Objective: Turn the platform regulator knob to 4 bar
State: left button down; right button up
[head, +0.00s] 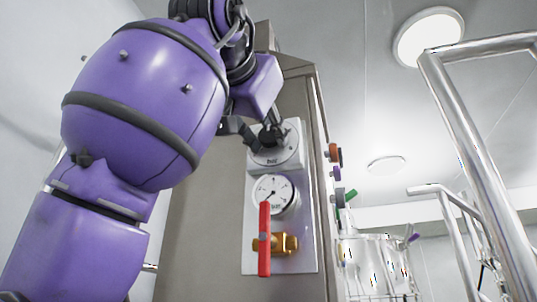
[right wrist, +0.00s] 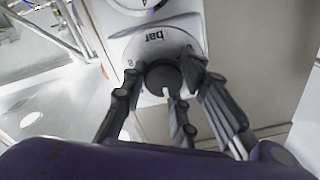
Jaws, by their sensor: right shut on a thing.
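The regulator knob (head: 270,141) is a dark round knob on a white dial plate (head: 290,158) marked "bar", high on the panel. In the right wrist view the black knob (right wrist: 163,77) sits between my fingers, with "bar" and a small numeral on the dial (right wrist: 140,47) around it. My right gripper (head: 265,135) is shut on the knob; it also shows in the right wrist view (right wrist: 165,85). The fingers cover part of the dial, and I cannot tell its setting. A round pressure gauge (head: 272,193) sits below; its reading is too small to tell. My left gripper is not in view.
Below the gauge is a brass valve (head: 289,243) with an upright red lever (head: 264,225). Steel rails (head: 470,135) stand at the right, near a steel vessel (head: 372,260). Coloured fittings (head: 335,153) stick out beside the cabinet's right edge.

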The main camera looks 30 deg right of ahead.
jog(key=shift+d+f, duration=0.1)
jog(key=shift+f, duration=0.05)
jog(key=o, duration=0.9)
jog(key=shift+c, duration=0.2)
jog(key=shift+o, duration=0.8)
jog(key=shift+s+d, duration=0.1)
jog(key=shift+s, duration=0.05)
jog(key=shift+s+a, duration=0.25)
jog(key=shift+a, duration=0.2)
jog(key=v, duration=1.1)
